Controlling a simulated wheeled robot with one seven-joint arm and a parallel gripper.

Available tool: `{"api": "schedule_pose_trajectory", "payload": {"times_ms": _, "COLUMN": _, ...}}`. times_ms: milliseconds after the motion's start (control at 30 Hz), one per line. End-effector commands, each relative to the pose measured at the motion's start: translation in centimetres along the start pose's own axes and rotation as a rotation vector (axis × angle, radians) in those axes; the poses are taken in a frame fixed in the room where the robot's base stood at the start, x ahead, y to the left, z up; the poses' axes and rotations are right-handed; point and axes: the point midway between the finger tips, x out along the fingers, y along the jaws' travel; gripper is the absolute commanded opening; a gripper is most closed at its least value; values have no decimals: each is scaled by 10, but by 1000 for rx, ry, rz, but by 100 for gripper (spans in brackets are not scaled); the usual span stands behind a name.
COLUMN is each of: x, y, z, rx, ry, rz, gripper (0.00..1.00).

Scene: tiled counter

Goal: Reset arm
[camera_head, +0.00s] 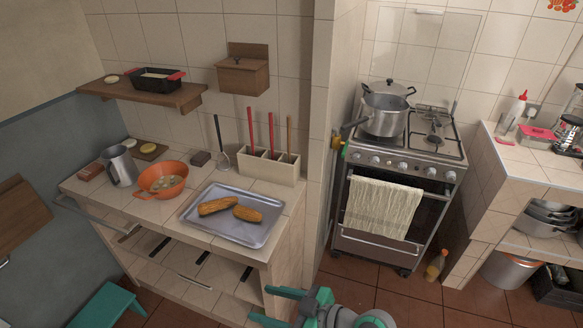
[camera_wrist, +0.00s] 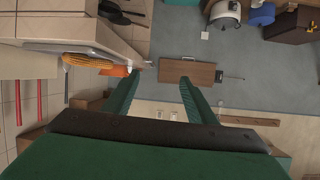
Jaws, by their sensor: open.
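My gripper (camera_head: 277,306) shows at the bottom middle of the head view, in front of and below the tiled counter (camera_head: 285,222). Its two green fingers are apart with nothing between them.
A stove (camera_head: 383,243) stands to the right. A teal stool (camera_head: 108,305) is at lower left.

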Motion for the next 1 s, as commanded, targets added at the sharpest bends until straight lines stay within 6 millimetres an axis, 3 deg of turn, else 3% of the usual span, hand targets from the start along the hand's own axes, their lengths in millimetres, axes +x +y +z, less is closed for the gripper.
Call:
{"api": "schedule_pose_trajectory", "payload": {"times_ms": 467, "x": 48, "y": 1, "z": 22, "rx": 282, "ry": 94, "rz": 223, "gripper": 52}}
{"api": "schedule_pose_trajectory", "payload": {"times_ms": 733, "x": 67, "y": -16, "z": 75, "rx": 543, "ry": 131, "rz": 491, "gripper": 52}}
{"api": "schedule_pose_trajectory", "payload": {"times_ms": 1000, "x": 43, "y": -56, "z": 136, "rx": 685, "ry": 114, "rz": 771, "gripper": 52}}
